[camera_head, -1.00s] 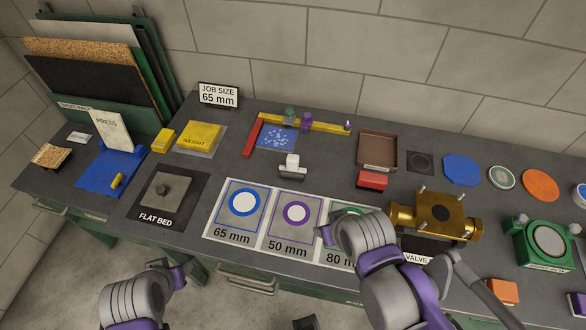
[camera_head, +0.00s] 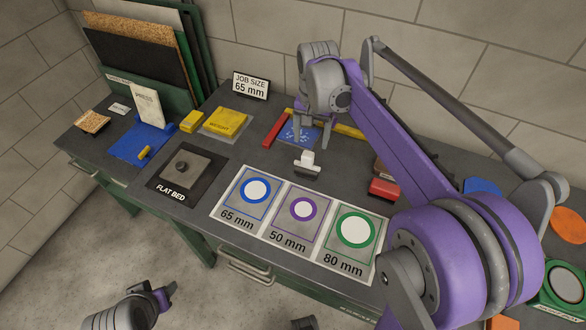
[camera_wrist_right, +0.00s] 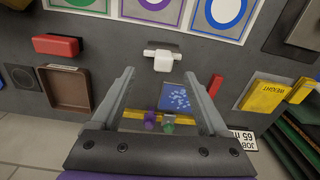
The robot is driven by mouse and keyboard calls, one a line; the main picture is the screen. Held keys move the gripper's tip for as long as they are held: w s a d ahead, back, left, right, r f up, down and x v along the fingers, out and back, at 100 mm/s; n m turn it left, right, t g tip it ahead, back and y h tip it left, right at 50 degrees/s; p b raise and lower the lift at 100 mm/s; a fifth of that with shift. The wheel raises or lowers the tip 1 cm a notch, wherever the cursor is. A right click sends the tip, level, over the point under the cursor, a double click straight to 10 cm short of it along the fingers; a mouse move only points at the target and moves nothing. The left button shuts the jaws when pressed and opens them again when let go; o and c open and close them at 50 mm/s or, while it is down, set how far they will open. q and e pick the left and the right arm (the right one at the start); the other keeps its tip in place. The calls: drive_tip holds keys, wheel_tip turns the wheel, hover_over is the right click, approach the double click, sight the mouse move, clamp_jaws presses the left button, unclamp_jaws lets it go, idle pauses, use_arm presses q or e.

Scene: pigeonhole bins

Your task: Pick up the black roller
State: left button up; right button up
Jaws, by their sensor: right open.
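A small tool with a white block and a pale crossbar (camera_head: 307,161) lies on the grey bench above the printed cards; a dark edge shows under its bar. No plainly black roller stands out, and I cannot tell whether this tool is it. My right gripper (camera_head: 311,146) is open and empty, pointing down just behind the tool. In the right wrist view the tool (camera_wrist_right: 163,60) lies just beyond the gap between the open fingers (camera_wrist_right: 160,74), apart from them. My left gripper (camera_head: 162,292) is low at the front, off the bench; its jaw gap is unclear.
A blue speckled sheet (camera_wrist_right: 174,97) and yellow bar (camera_wrist_right: 133,116) lie below the right fingers. A red block (camera_head: 384,189) and brown tray (camera_wrist_right: 68,88) are nearby. Printed cards (camera_head: 275,238) lie in front. My right arm hides the bench's right part.

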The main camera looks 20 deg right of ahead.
sight(308, 153)
drive_tip(key=shift+w+d+f, duration=0.1)
drive_tip(key=shift+w, duration=0.4)
drive_tip(key=shift+w+f, duration=0.15)
drive_tip(key=shift+f, duration=0.1)
wheel_tip(308, 153, down, 5)
drive_tip(key=shift+r, duration=0.15)
drive_tip(key=f, duration=0.5)
drive_tip(key=shift+w+d+f, duration=0.15)
drive_tip(key=shift+w+f, duration=0.15)
clamp_jaws()
